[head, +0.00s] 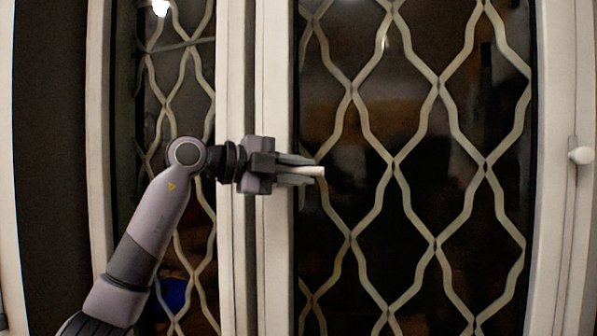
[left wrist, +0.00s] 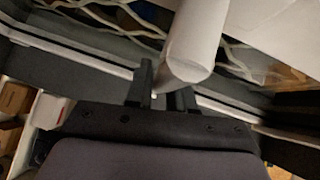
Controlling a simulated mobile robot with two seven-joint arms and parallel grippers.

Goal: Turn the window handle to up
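The white window handle (head: 317,172) shows in the head view as a short, roughly level bar pointing right. Its left part is hidden by my left gripper. My left gripper (head: 300,170) comes in from the left in front of the white window frame, with one finger above and one below the handle, apparently closed on it. In the left wrist view the handle (left wrist: 192,45) is a large pale bar running between the two dark fingers (left wrist: 165,92). My right gripper is in neither view.
White window frame posts (head: 275,270) stand behind my left arm. A pale wavy lattice (head: 437,85) covers the dark panes. A white knob (head: 581,155) sits on the frame at the far right. The space before the right pane is clear.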

